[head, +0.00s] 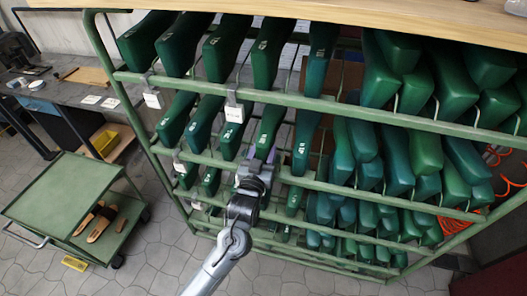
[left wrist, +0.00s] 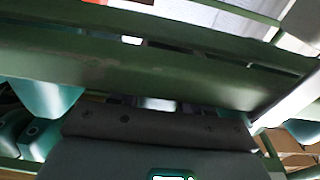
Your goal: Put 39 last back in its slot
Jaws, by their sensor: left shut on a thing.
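My left gripper (head: 262,157) reaches up to the front of the green rack (head: 400,119) in the head view. It is shut on a dark green last (head: 270,124) at the middle shelf level. That last sits between neighbouring lasts, its pale mark too small to read as 39. I cannot tell whether it rests fully in a slot. My right gripper is not in view.
Several green and teal lasts crowd the shelves on both sides. White tags (head: 234,113) hang from the rails. A wooden top (head: 440,20) covers the rack. A green cart (head: 70,190) with sandals (head: 102,222) stands left; the tiled floor between is clear.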

